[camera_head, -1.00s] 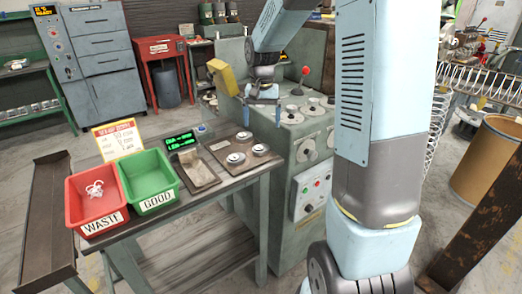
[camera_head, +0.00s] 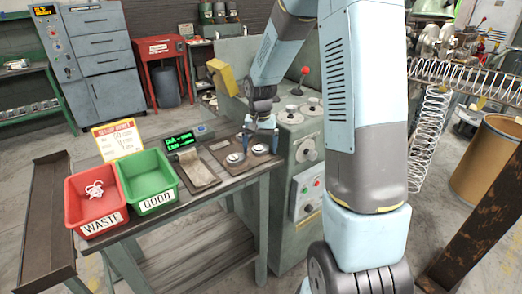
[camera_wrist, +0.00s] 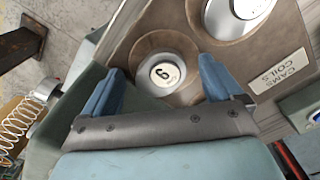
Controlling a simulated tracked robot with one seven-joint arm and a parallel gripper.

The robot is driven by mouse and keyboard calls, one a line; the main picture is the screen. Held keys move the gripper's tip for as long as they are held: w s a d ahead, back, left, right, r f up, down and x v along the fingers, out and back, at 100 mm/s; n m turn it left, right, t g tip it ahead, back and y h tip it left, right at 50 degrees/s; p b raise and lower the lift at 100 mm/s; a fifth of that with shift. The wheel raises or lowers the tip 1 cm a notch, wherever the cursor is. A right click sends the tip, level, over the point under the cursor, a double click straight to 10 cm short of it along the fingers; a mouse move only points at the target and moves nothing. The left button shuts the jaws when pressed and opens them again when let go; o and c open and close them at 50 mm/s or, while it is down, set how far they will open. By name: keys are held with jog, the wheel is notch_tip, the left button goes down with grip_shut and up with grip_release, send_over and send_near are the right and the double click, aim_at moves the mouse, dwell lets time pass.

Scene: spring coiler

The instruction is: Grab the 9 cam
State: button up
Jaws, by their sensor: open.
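In the wrist view, a round pale cam (camera_wrist: 161,74) with a single digit that looks like a 9 sits in a round brown recess of the tray. My gripper (camera_wrist: 160,92) is open, with one blue finger on either side of this cam in the picture and no visible contact. A larger silver cam (camera_wrist: 228,18) lies beyond it at the top edge. In the head view my gripper (camera_head: 260,138) hangs over the cam tray (camera_head: 215,145) at the bench's right end. Cams show at the tray's front (camera_head: 235,158) and under my gripper (camera_head: 260,149). The tray's rear recess is hidden by my gripper.
A label reading CAMS COILS (camera_wrist: 277,71) is on the tray. The green coiler machine (camera_head: 293,140) stands close to the right. A scale pan (camera_head: 197,172), a green GOOD bin (camera_head: 148,180) and a red WASTE bin (camera_head: 93,195) lie to the left.

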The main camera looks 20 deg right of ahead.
jog(key=c, duration=1.3)
jog(key=shift+o, duration=0.2)
jog(key=shift+r, duration=0.15)
